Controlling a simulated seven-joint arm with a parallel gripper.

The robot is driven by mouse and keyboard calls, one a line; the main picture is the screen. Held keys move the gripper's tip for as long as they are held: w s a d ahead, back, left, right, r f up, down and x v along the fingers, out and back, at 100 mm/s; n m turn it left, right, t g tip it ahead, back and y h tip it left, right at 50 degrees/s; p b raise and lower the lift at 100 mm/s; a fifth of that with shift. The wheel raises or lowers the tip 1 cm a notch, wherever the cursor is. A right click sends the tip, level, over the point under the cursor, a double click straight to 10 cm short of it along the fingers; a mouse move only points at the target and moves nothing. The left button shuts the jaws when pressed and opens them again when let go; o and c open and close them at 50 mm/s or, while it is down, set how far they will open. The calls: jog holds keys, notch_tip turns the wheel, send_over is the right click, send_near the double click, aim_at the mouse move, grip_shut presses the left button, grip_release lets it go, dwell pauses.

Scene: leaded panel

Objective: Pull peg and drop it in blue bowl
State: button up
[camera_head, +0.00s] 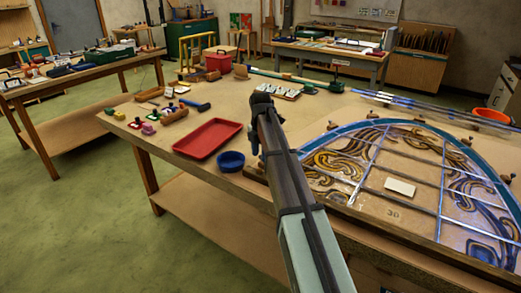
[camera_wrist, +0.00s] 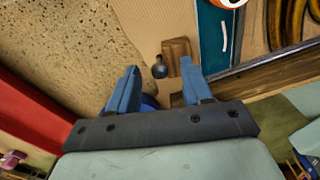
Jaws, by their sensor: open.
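In the wrist view a dark round-headed peg (camera_wrist: 160,71) stands at a small wooden block (camera_wrist: 177,50) beside the panel's edge. My gripper (camera_wrist: 158,66) is open, with its two blue fingers apart and the peg showing between and beyond the tips. I cannot tell how far above the peg they are. The blue bowl (camera_head: 231,161) stands on the table left of my arm in the head view; it looks empty. A bit of the bowl (camera_wrist: 149,102) shows behind my left finger in the wrist view. In the head view my arm partly hides the block.
A red tray (camera_head: 208,138) lies left of the bowl. The leaded panel (camera_head: 400,210) fills the right of the table, with several wooden blocks along its curved edge. A hammer and small coloured items lie at the table's left. Bare tabletop (camera_head: 228,108) lies behind the tray.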

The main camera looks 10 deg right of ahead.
grip_shut()
jog(key=c, duration=0.6)
grip_release()
grip_shut()
jog(key=shift+r, duration=1.9)
jog(key=shift+r, duration=2.4)
